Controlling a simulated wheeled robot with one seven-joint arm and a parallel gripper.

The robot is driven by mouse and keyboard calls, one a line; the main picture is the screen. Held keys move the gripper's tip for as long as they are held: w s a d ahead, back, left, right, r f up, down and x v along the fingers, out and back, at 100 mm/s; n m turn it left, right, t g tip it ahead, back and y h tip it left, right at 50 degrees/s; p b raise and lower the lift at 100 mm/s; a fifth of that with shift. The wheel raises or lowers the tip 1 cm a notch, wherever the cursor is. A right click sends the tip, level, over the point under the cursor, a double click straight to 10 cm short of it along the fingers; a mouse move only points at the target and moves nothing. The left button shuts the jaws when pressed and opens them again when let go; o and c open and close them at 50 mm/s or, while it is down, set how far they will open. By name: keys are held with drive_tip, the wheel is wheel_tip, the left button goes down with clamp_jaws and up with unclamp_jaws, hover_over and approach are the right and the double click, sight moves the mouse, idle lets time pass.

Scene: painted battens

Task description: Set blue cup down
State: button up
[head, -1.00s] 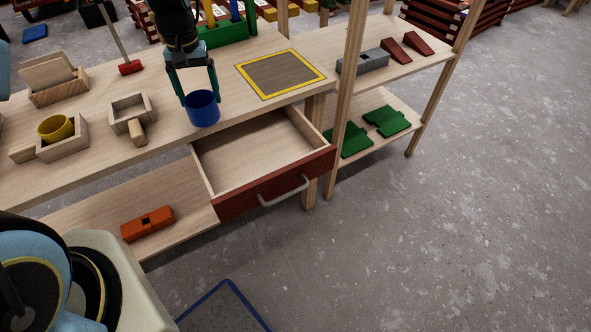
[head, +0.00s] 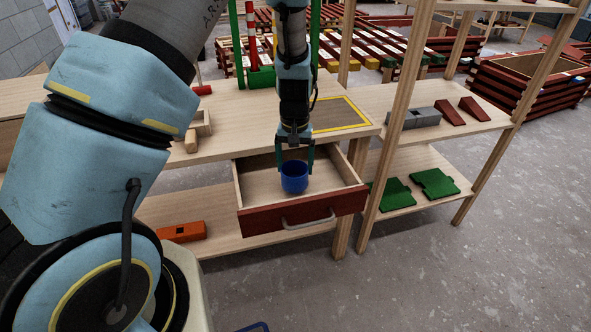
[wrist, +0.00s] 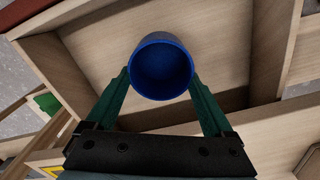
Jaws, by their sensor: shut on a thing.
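The blue cup (head: 294,178) is held upright between the fingers of my gripper (head: 296,160), over the open drawer (head: 335,181). In the wrist view the cup (wrist: 161,68) shows its open, empty mouth, with the green fingers of my gripper (wrist: 160,88) on its two sides. The drawer's pale floor (wrist: 205,40) lies under and around the cup. I cannot tell whether the cup's base touches the drawer floor.
The drawer's red front (head: 303,211) has a metal handle (head: 307,220). A yellow-edged mat (head: 340,114) lies on the bench top behind. An upright post (head: 398,100) stands right of the drawer. An orange block (head: 181,232) is on the lower shelf.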

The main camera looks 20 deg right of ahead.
drive_tip(key=shift+f, duration=1.15)
drive_tip(key=shift+f, duration=0.1)
drive_tip(key=o, duration=1.1)
wheel_tip(320, 180, up, 12)
drive_tip(key=b, duration=0.2)
drive_tip(key=w+a+r+n, duration=0.1)
drive_tip(key=a+r, duration=0.1)
drive_tip(key=a, duration=0.6)
drive_tip(key=w+a+r+n, duration=0.1)
drive_tip(key=a+r, duration=0.1)
drive_tip(key=a, duration=0.6)
drive_tip(key=s+a+r+n, duration=0.1)
drive_tip(key=s+a, duration=0.2)
drive_tip(key=a, duration=0.4)
drive_tip(key=s+a+r+n+t, duration=0.1)
drive_tip(key=s+a, duration=0.3)
drive_tip(key=a, duration=0.4)
drive_tip(key=shift+r+n+t, duration=0.2)
drive_tip(key=shift+n+t, duration=0.1)
